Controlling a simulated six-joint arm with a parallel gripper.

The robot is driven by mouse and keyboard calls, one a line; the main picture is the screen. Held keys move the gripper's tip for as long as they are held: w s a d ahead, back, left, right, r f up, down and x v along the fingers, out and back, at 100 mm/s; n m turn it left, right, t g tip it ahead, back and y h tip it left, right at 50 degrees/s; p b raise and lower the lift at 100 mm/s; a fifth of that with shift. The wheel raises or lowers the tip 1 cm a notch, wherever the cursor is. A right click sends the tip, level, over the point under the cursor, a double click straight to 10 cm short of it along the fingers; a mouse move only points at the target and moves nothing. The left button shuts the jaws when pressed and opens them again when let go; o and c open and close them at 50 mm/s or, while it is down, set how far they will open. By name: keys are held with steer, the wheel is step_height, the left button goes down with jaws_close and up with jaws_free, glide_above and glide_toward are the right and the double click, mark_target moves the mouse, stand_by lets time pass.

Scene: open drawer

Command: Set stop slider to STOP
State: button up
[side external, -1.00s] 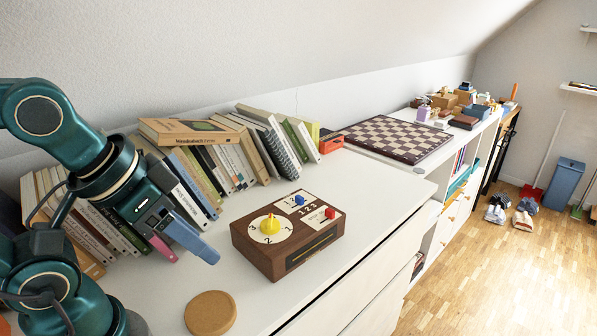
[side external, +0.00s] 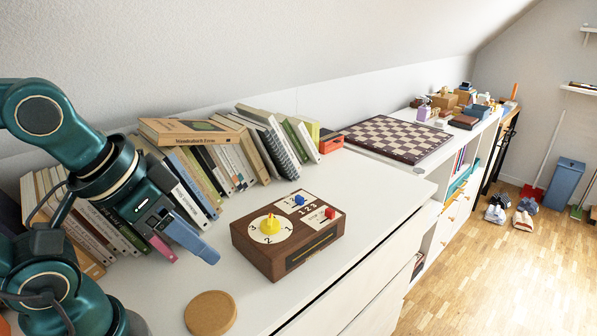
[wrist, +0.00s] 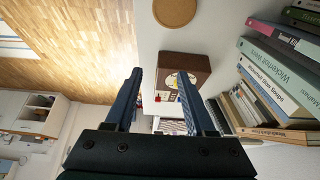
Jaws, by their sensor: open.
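A brown wooden box (side external: 262,256) with a white and brown top panel stands on the white cabinet top. It carries a yellow dial knob (side external: 270,225) on a round white face, a blue slider knob (side external: 299,200) and a red slider knob (side external: 330,213). The lettering beside the sliders is too small to read surely, so I cannot tell which is the stop slider. My gripper (side external: 188,252) is open and empty, to the left of the box and apart from it. In the wrist view the box (wrist: 184,62) shows beyond and between my open fingers (wrist: 157,92).
A round cork coaster (side external: 211,313) lies in front of the box. A row of books (side external: 205,165) stands along the wall behind. A red-orange object (side external: 331,143) and a chessboard (side external: 397,138) lie farther right. The cabinet top right of the box is clear.

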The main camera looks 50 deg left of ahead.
stand_by(0.3)
steer(key=w+r+t, duration=0.1)
steer(key=w+r, duration=0.5)
glide_above(330, 210)
steer(key=s, duration=0.4)
step_height(330, 210, down, 5)
steer(key=w+f, duration=0.1)
steer(key=f, duration=0.2)
steer(key=w+f+g, duration=0.1)
steer(key=f, duration=0.2)
steer(key=w+f+g, duration=0.1)
steer(key=f, duration=0.2)
steer(key=shift+w+f, duration=0.25)
steer(key=shift+f, duration=0.15)
steer(key=shift+c, duration=0.3)
jaws_close()
